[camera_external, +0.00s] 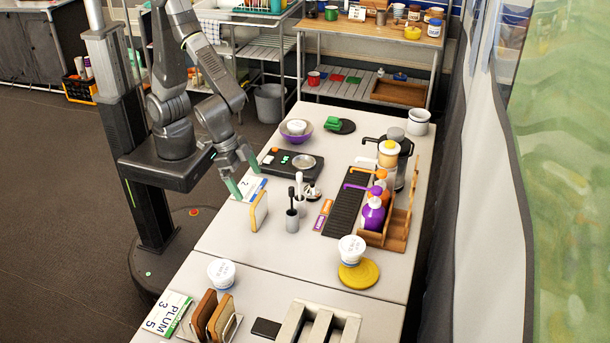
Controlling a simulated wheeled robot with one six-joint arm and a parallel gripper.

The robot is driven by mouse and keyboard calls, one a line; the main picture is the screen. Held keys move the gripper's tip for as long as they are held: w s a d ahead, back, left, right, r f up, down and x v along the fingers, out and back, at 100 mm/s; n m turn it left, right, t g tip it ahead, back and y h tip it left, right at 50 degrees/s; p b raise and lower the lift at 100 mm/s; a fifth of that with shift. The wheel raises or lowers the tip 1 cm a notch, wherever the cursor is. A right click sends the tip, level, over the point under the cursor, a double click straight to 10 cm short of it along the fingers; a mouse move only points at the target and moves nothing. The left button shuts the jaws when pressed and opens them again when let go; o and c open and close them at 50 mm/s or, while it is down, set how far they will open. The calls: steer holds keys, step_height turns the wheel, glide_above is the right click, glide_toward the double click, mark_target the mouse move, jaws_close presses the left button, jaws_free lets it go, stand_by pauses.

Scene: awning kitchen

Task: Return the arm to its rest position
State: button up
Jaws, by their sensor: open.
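My gripper (240,182) is open and empty. It points down over the left edge of the white table (225,232). Its two green-tipped fingers are apart, above a white card with blue print (255,189). My arm (212,75) is bent, rising from its base plate and folding down to the gripper. A tan upright board (259,211) stands just in front of the gripper. I cannot tell whether a fingertip touches the card.
A black scale (292,163), a purple bowl (296,131) and a grey brush cup (292,220) stand near the gripper. A wooden rack (400,226) with bottles is to the right. A tub on a yellow disc (359,275) is nearer the camera. Dark floor (60,220) is clear at left.

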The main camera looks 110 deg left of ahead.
mark_target(261, 209)
steer(key=b+x, duration=0.1)
steer(key=x, duration=0.9)
steer(key=shift+w+f, duration=0.1)
steer(key=shift+f, duration=0.25)
step_height(261, 209, up, 17)
steer(key=p, duration=0.1)
steer(key=d+p, duration=0.1)
steer(key=d, duration=3.2)
steer(key=shift+d+p, duration=0.15)
steer(key=shift+p, duration=0.25)
